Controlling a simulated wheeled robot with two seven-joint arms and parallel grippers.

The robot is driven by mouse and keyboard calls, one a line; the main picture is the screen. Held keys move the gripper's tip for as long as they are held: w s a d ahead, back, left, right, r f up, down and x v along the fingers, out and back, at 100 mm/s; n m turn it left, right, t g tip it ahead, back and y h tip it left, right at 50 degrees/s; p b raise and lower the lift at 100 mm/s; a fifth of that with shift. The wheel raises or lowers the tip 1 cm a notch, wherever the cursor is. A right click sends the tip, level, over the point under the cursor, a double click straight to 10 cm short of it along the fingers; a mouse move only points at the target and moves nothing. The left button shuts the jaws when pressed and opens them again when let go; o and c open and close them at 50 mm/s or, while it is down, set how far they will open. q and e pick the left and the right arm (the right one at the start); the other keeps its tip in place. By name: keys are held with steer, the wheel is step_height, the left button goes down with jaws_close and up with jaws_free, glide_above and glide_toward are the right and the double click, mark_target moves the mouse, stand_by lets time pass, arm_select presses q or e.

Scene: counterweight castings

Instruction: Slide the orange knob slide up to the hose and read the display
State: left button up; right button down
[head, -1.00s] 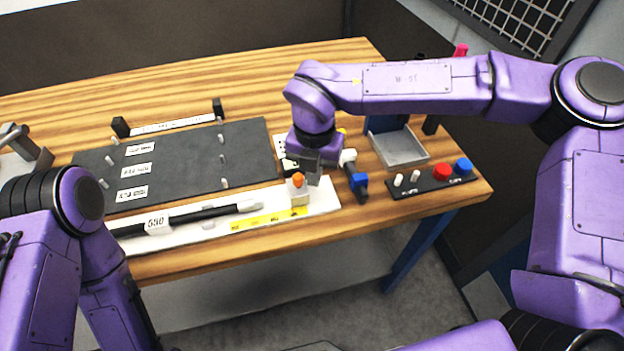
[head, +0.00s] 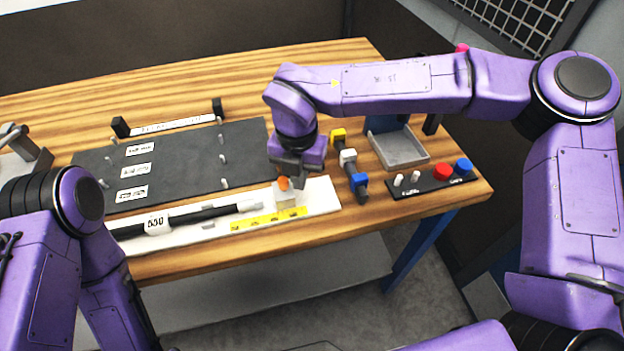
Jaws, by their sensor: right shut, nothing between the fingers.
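The slide with the orange knob (head: 283,183) sits on the white measuring board (head: 324,196), above the yellow scale strip (head: 250,222). The black hose (head: 203,215) lies along the board to the left; its right end is short of the slide, with a small gap. A label reading 550 (head: 157,222) stands on the hose. My right gripper (head: 292,180) is shut at the knob's right side, close against it; I cannot tell if they touch. My left arm shows at the left, but its gripper is out of view. I cannot make out a separate display.
A dark mat (head: 190,160) with pegs and labels lies behind the board. To the right are yellow, white and blue clamps (head: 348,157), a grey tray (head: 402,150) and a panel with red and blue buttons (head: 442,171). The table's front edge is near the board.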

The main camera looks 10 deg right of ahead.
mark_target(283, 179)
steer(key=shift+a, duration=1.65)
steer(key=shift+s+a, duration=0.1)
steer(key=shift+a, duration=0.75)
steer(key=shift+p, duration=0.3)
stand_by(0.5)
step_height(283, 179, up, 7)
steer(key=p, duration=0.5)
steer(key=shift+p, duration=0.35)
stand_by(0.4)
